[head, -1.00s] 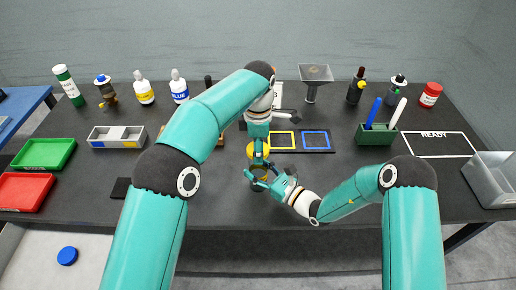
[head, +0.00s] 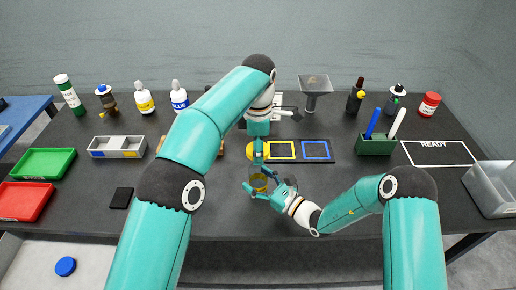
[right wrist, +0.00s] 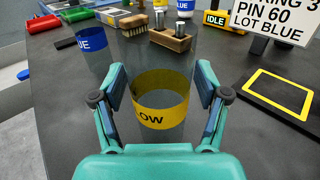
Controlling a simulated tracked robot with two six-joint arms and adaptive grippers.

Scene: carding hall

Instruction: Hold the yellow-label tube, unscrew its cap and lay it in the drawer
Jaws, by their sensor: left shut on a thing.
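The yellow-label tube (head: 259,182) is clear and upright near the table's front; its label shows in the right wrist view (right wrist: 160,112). My right gripper (head: 254,186) is open around it, a finger on each side with small gaps. My left gripper (head: 259,153) is shut on the yellow cap (head: 251,151), which appears raised above the tube; the arm partly hides it. The tube's rim is hard to make out. The open drawer (head: 28,262) at front left holds a blue cap (head: 65,266).
A tube with a blue label (right wrist: 91,39) stands beyond, hidden by my left arm in the head view. A board with yellow and blue squares (head: 300,160) lies behind the tube. A green pen holder (head: 376,145) stands right. The front right table is clear.

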